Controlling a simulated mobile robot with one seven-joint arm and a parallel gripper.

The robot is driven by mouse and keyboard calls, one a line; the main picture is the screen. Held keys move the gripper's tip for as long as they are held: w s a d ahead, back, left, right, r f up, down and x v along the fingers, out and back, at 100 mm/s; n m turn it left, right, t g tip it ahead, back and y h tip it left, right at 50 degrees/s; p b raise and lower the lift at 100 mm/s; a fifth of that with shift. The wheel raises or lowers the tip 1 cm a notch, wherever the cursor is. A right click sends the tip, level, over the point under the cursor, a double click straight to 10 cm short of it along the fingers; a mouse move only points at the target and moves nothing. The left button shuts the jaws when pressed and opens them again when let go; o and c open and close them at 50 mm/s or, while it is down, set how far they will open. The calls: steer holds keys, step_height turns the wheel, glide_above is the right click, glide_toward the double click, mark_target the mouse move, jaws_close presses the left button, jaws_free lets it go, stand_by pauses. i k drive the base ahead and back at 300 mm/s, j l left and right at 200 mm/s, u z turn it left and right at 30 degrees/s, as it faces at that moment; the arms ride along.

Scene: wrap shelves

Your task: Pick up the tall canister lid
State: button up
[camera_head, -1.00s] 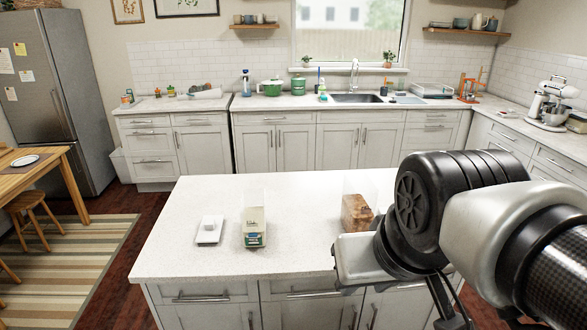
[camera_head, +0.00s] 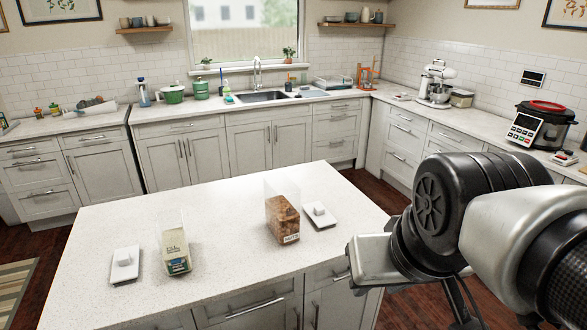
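Two white lids, each with a raised square knob, lie flat on the island. One lid (camera_head: 320,214) is at the right, just beside a clear canister (camera_head: 282,210) with brown contents and a label. The other lid (camera_head: 125,262) is at the left, beside a clear canister (camera_head: 176,250) with pale contents. Both canisters stand upright and look open on top. The right one looks larger; which lid belongs to the tall canister is not marked. My arm fills the lower right, and my gripper's fingers do not show.
The white island top (camera_head: 215,220) is clear between the canisters and behind them. Counters along the walls hold a sink (camera_head: 262,96), a stand mixer (camera_head: 437,85) and a red-lidded cooker (camera_head: 540,125). Floor shows between island and counters.

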mark_target(327, 220)
steer(key=i+l+u, duration=0.35)
steer(key=i+l, duration=0.25)
steer(key=i+l+u, duration=0.3)
steer(key=i+l, duration=0.3)
steer(key=l, duration=0.2)
